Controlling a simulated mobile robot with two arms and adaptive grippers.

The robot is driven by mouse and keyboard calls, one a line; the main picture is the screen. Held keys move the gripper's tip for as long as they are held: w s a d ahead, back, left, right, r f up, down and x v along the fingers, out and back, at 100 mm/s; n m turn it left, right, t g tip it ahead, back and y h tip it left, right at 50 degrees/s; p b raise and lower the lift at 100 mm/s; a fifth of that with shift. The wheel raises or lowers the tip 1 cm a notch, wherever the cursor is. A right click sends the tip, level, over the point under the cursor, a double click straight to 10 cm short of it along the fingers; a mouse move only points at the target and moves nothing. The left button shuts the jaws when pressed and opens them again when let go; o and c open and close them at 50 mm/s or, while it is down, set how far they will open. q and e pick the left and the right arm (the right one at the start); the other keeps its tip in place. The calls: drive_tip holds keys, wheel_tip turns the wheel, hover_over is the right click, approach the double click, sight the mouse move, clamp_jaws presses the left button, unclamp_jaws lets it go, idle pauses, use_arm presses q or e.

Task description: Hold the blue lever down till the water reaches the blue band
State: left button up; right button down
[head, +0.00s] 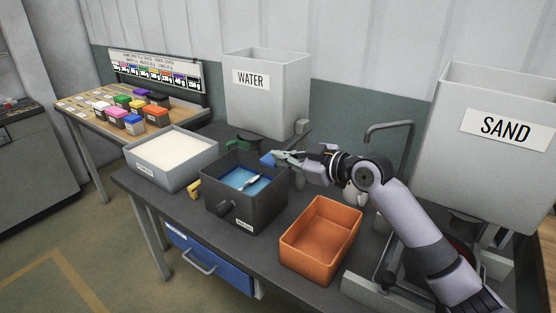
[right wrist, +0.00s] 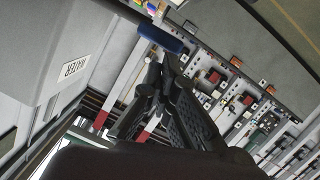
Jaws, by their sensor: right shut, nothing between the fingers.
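The blue lever (head: 267,160) sticks out below the grey bin labelled WATER (head: 268,95). It also shows as a blue bar in the right wrist view (right wrist: 160,36). My right gripper (head: 279,155) is shut and empty, with its tips right by the lever; I cannot tell whether they touch. Its fingers show in the right wrist view (right wrist: 155,68), just below the bar. A dark open box (head: 243,211) under the spout holds blue water (head: 236,177) below its rim, with a pale streak on it. I cannot pick out the blue band from the water. My left gripper is out of view.
An orange box (head: 318,242) stands right of the dark box, and a grey tub of white material (head: 171,166) on its left. A SAND bin (head: 490,150) and a tap (head: 388,130) are at right. Small coloured boxes (head: 130,115) stand on a side table.

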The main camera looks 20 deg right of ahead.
drive_tip(key=b+v, duration=0.1)
drive_tip(key=v, duration=0.6)
drive_tip(key=shift+b, duration=0.4)
drive_tip(key=shift+w+d, duration=0.1)
drive_tip(key=shift+w, duration=0.05)
